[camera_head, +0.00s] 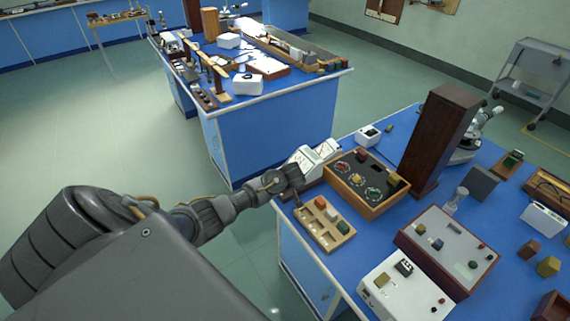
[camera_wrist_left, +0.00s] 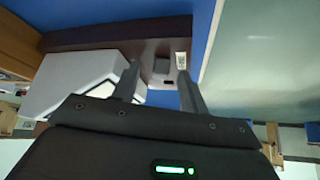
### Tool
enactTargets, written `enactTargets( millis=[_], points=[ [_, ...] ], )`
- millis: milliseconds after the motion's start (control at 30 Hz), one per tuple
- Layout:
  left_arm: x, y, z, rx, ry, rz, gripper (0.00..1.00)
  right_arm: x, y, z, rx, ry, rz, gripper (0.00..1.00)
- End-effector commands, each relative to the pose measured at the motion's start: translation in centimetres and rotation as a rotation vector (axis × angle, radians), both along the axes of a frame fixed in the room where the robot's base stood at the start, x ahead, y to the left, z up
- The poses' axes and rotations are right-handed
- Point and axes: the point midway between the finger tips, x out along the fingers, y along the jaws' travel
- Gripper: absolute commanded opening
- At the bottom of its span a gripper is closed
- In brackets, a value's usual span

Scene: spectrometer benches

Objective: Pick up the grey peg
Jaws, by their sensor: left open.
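A small grey peg (camera_wrist_left: 162,67) shows in the left wrist view, on a dark brown base (camera_wrist_left: 120,33) beside a white instrument (camera_wrist_left: 75,82). It lies between the lines of my two fingers, beyond their tips. My left gripper (camera_wrist_left: 160,80) is open and empty, pointing toward the base. In the head view my left gripper (camera_head: 293,192) hovers at the near left edge of the blue bench, beside the white instrument (camera_head: 304,161). I cannot make out the grey peg there; my gripper may cover it. My right gripper is in neither view.
Close by stands a wooden block board (camera_head: 330,239) with a red block (camera_head: 320,202) and others. Behind it is a wooden tray (camera_head: 366,212) with coloured parts. A tall brown case (camera_head: 436,138) and a white box (camera_head: 402,290) stand farther right. The bench edge drops to floor at left.

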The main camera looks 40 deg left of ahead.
Motion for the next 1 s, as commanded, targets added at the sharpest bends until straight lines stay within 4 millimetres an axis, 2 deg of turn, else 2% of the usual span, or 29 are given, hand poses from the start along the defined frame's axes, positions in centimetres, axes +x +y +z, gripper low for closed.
enactTargets(
  millis=[200,533,833,1000],
  points=[
    [0.0,0.0,-0.1,0.0,0.0,0.0,0.44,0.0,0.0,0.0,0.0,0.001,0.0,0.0],
    [0.0,0.0,0.0,0.0,0.0,0.0,0.0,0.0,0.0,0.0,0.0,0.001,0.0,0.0],
    [0.0,0.0,0.1,-0.001,-0.001,-0.001,0.0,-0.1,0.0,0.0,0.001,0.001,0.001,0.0],
    [0.1,-0.1,1.1,-0.002,-0.002,-0.002,0.0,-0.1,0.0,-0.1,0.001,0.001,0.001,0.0]
  ],
)
